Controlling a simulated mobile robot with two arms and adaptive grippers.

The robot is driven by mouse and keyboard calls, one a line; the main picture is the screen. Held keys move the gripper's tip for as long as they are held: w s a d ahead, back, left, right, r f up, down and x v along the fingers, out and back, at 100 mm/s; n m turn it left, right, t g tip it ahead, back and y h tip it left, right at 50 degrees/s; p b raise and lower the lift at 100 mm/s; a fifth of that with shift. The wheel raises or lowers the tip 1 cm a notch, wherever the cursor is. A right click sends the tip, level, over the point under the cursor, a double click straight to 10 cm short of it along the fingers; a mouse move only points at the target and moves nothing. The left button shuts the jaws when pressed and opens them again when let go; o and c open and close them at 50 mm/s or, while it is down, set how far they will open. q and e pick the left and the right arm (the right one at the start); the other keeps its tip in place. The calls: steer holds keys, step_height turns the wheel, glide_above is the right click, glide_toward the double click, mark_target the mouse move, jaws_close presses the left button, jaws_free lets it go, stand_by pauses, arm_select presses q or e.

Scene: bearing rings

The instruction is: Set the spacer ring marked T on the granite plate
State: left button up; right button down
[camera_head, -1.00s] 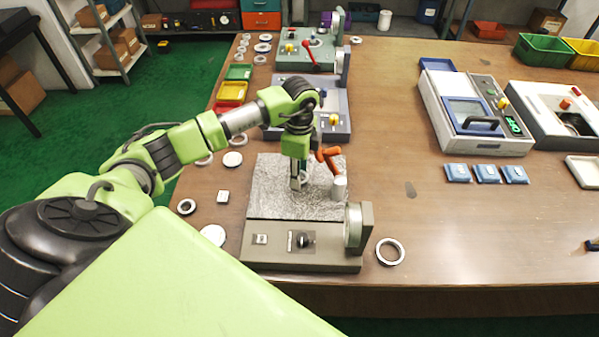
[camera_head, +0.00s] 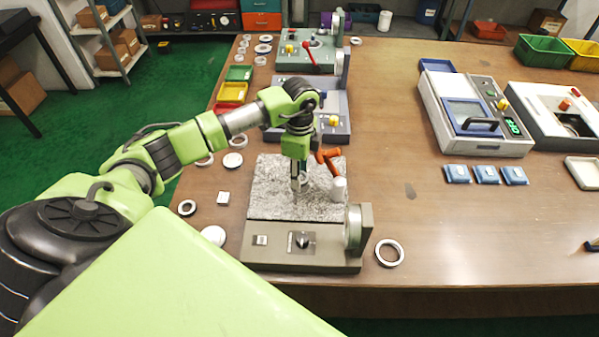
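The granite plate (camera_head: 268,200) is a grey speckled slab on the nearest bench fixture. My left gripper (camera_head: 298,186) points down over the middle of this plate, its fingertips close to the surface. A small grey ring (camera_head: 304,178) shows at the fingertips; I cannot tell whether the fingers grip it or whether it touches the plate. No T mark is readable on any ring. Other loose rings include a dark-edged one (camera_head: 187,207) left of the fixture and a larger one (camera_head: 389,252) to its right. My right gripper is not in view.
An orange-handled part (camera_head: 329,160) and a white cylinder (camera_head: 338,189) stand at the plate's right side. A dark knob (camera_head: 302,241) is on the fixture's front. More fixtures stand behind.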

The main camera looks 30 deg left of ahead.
arm_select(q)
steer(key=shift+f, duration=0.2)
steer(key=shift+f+b, duration=0.55)
steer(key=shift+f, duration=0.1)
steer(key=o, duration=1.2)
steer(key=shift+o, duration=0.2)
steer(key=shift+r, duration=0.15)
step_height(320, 180, up, 12)
